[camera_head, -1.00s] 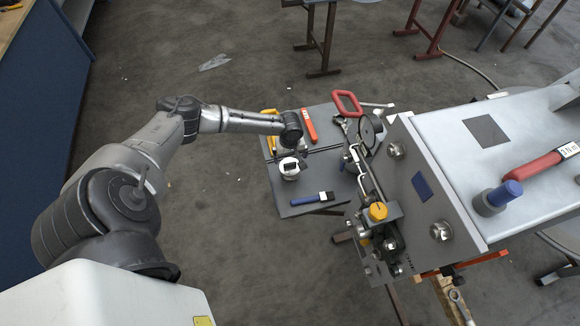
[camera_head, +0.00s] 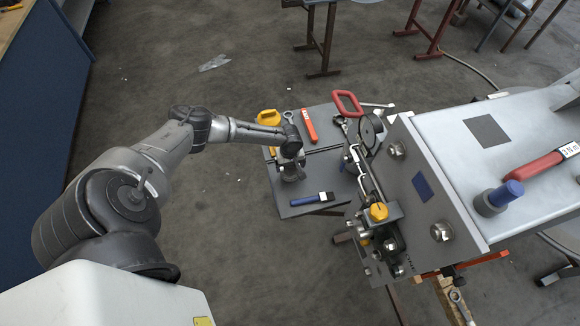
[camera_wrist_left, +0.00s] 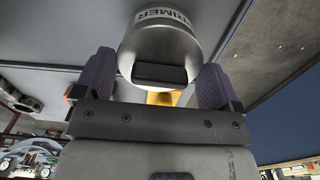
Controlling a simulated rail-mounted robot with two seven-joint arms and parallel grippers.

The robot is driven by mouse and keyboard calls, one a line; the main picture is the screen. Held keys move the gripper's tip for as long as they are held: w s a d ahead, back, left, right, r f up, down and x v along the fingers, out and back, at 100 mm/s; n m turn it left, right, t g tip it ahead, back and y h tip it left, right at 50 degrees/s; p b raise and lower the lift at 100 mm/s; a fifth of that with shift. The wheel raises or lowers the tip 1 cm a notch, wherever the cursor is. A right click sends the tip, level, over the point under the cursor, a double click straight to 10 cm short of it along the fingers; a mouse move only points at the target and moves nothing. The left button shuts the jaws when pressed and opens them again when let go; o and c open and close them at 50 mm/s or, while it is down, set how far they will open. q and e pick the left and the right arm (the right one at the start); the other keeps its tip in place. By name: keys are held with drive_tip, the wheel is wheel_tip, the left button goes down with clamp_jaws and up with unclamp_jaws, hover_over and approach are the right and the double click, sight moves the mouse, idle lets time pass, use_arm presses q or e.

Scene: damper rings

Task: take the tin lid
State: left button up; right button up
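A light grey tin (camera_wrist_left: 162,16) marked "PRIMER" shows in the left wrist view, with its round lid (camera_wrist_left: 155,48) facing the camera. A dark rectangular grip (camera_wrist_left: 160,74) is on the lid. My left gripper (camera_wrist_left: 157,65) has its two purple-grey fingers apart, one on each side of the lid. I cannot tell whether they touch it. In the head view my left gripper (camera_head: 291,163) is right over the tin on the small grey table, and hides most of it. My right gripper is not in view.
On the small table (camera_head: 275,185) lie a blue-handled brush (camera_head: 310,199), a red-handled tool (camera_head: 308,125) and a yellow item (camera_head: 268,117). A clamp fixture with a yellow knob (camera_head: 378,211) and the large metal bench (camera_head: 440,150) stand to the right.

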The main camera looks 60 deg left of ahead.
use_arm(q)
drive_tip(key=c, duration=0.3)
